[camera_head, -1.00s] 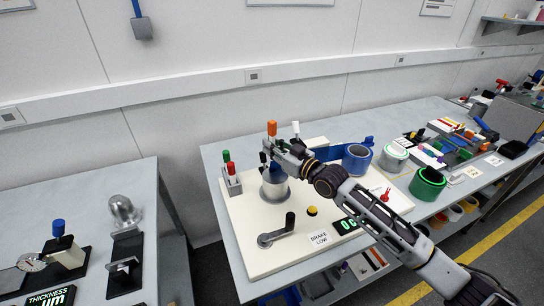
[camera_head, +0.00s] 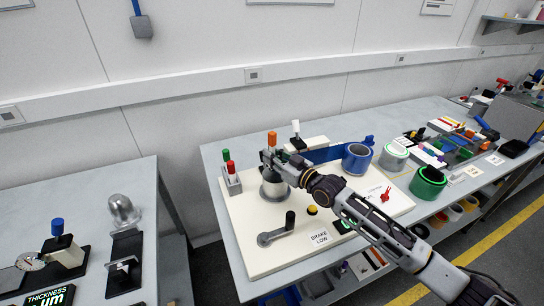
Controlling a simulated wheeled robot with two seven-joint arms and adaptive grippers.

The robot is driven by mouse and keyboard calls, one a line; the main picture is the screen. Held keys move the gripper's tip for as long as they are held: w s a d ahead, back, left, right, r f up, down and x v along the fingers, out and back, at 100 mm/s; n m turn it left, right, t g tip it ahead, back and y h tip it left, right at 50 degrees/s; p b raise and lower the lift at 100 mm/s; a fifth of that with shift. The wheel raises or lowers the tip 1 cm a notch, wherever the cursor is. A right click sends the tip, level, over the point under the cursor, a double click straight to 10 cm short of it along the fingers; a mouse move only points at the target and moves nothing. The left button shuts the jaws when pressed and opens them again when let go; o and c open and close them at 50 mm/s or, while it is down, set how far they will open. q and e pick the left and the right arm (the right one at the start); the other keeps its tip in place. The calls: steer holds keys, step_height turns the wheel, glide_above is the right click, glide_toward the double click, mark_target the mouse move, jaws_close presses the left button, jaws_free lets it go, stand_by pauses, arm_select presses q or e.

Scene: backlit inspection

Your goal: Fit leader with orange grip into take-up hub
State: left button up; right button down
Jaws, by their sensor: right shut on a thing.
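The leader with orange grip (camera_head: 272,139) stands upright, its orange top showing above my right gripper. My right gripper (camera_head: 271,160) is shut on it, and the fingers hide its lower part. Directly below is the take-up hub (camera_head: 273,189), a silver-grey cylinder on the cream base plate. The gripper covers the hub's top, so I cannot tell whether the leader's lower end is inside it. My left gripper is not in view.
A rack with green and red grips (camera_head: 232,180) stands just left of the hub. A crank (camera_head: 276,232) is in front. A white-topped lever (camera_head: 296,132) and a blue roll (camera_head: 357,158) stand behind and right.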

steer(key=shift+f, duration=0.2)
steer(key=c, duration=1.5)
jaws_free()
